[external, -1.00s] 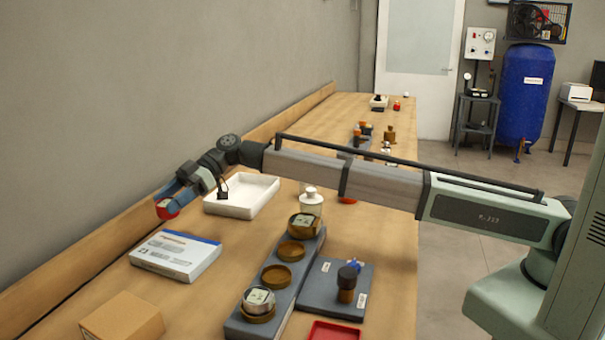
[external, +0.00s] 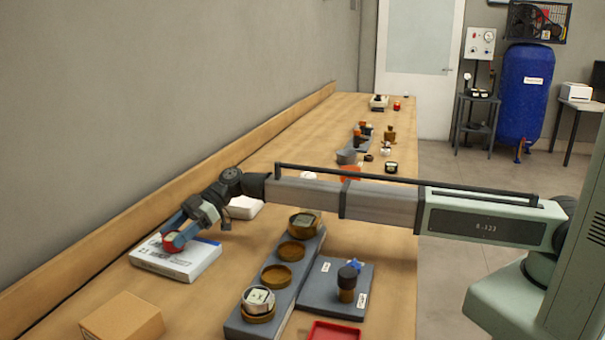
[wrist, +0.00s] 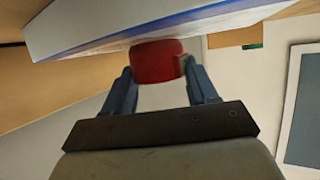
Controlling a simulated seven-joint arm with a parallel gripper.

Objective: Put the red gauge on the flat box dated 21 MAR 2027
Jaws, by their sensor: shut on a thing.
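The red gauge (external: 172,243) is held between the blue fingers of my gripper (external: 181,233), at the top face of the flat white-and-blue box (external: 190,264). In the wrist view the red gauge (wrist: 156,62) sits between both fingertips (wrist: 160,75), and the box (wrist: 120,22) lies right against its far side. The gauge appears to touch the box or be very close to it; I cannot tell which. The box lies flat on the bench. Its date print is too small to read.
A cardboard box (external: 122,318) stands in front of the flat box. A grey rack (external: 244,326) with round brown cups runs to the right, beside a grey board (external: 325,300) and a red tray (external: 334,332). A white tray (external: 243,208) is behind my gripper. The wall is at the left.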

